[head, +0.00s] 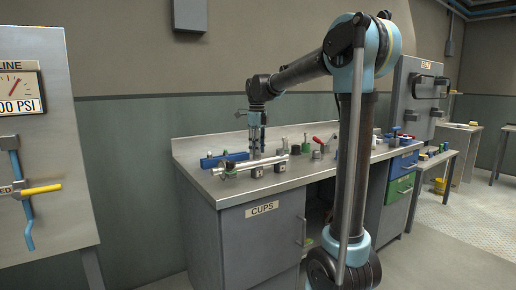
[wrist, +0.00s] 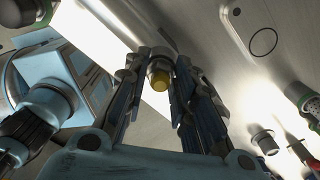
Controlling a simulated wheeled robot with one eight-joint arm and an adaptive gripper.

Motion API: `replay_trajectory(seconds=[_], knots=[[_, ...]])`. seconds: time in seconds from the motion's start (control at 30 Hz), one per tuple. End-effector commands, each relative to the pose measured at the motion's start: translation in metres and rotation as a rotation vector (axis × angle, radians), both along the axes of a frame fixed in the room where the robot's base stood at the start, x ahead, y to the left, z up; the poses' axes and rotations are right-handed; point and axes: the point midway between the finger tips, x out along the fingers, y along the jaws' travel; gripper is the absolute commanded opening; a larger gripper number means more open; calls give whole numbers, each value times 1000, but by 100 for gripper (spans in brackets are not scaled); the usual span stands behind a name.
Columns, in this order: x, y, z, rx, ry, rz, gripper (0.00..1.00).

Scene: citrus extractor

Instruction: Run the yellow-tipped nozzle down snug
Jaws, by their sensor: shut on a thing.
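The yellow-tipped nozzle (wrist: 159,80) shows in the wrist view as a short metal piece with a dull yellow end, between the fingertips of my gripper (wrist: 160,62). My gripper is shut on it, a finger on either side. In the head view my gripper (head: 257,146) points down over the counter, at the silver tube assembly (head: 238,168). The nozzle cannot be made out there. The seat of the nozzle is hidden, so I cannot tell how far down it sits.
The steel counter (head: 195,148) carries a blue block (head: 210,161) behind the tube and several small fittings to the right. In the wrist view a green-banded fitting (wrist: 299,93) and a small metal fitting (wrist: 265,142) lie at right. A gauge panel (head: 50,110) stands at far left.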

Motion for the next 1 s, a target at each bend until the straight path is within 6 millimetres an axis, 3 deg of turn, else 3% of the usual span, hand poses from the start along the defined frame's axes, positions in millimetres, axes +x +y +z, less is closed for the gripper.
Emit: replay_trajectory(seconds=[1.0], knots=[[1,0,-4,1,-1,-302,11]])
